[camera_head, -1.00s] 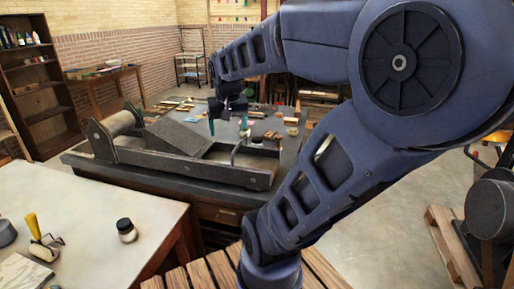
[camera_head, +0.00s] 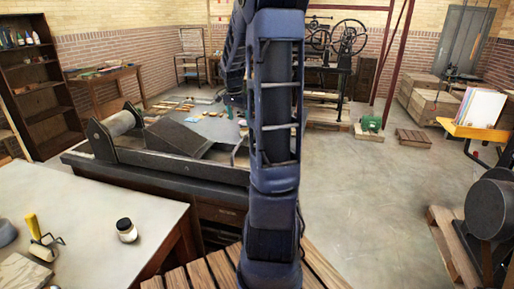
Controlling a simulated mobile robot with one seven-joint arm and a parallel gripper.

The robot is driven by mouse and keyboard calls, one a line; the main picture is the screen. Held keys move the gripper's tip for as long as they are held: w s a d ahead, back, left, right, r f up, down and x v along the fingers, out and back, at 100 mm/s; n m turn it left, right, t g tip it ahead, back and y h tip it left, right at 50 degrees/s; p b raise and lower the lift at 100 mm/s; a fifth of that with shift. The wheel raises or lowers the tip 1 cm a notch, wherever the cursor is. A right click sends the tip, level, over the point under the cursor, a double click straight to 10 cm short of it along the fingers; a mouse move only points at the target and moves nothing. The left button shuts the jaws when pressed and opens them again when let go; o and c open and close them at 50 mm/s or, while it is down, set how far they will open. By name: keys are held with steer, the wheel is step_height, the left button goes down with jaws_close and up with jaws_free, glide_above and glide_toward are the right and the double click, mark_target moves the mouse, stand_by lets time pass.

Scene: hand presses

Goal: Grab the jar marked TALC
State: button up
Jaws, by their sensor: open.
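My gripper (camera_head: 236,107) is far off, above the dark bench behind, partly hidden by my own upright arm. What shows of it is open and well away from the jar, beyond the press.
The pale table (camera_head: 85,215) also bears a yellow-handled tool (camera_head: 36,235) left of the jar. A press with a roller (camera_head: 122,122) stands on the dark bench behind. A slatted wooden surface (camera_head: 200,272) lies right of the table. Open floor is at right.

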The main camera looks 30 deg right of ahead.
steer(key=w+d+f+m, duration=0.2)
steer(key=d+f, duration=0.1)
steer(key=d, duration=0.1)
steer(key=w+d+f+m+y, duration=0.1)
steer(key=w+d+f+m, duration=0.1)
steer(key=w+d+f, duration=0.1)
steer(key=w+d+f+m, duration=0.2)
steer(key=d+f, duration=0.1)
steer(key=d, duration=0.2)
steer(key=shift+w+d+g+y, duration=0.2)
steer(key=shift+g+y, duration=0.1)
steer(key=shift+y, duration=0.1)
steer(key=shift+f, duration=0.2)
step_height(320, 180, down, 5)
steer(key=shift+f, duration=0.2)
steer(key=shift+d+f, duration=0.15)
steer(key=shift+f, duration=1.15)
steer(key=shift+d+f, duration=0.15)
steer(key=shift+f, duration=1.15)
steer(key=shift+c, duration=0.2)
steer(key=c, duration=1.2)
steer(key=shift+o, duration=0.2)
steer(key=shift+w, duration=0.1)
steer(key=shift+r, duration=0.2)
